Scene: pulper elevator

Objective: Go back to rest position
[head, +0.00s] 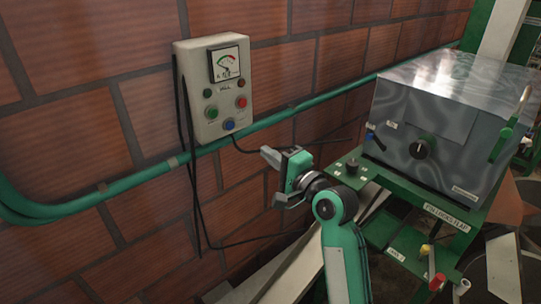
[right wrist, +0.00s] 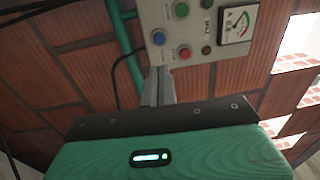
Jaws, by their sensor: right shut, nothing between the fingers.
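My right gripper (head: 267,152) is in the middle of the head view, at the end of my green and black arm. Its fingers point left toward the brick wall, below and right of a grey control box. In the right wrist view the fingers of the right gripper (right wrist: 159,82) are together with nothing between them, and they appear just below the box. The gripper looks apart from the box and the wall. My left gripper is not in view.
The control box (head: 205,107) has a gauge and coloured buttons; it also shows in the right wrist view (right wrist: 198,50). A green pipe (head: 145,169) and black cables run along the wall. A metal-covered machine (head: 440,115) on a green frame stands right of my arm.

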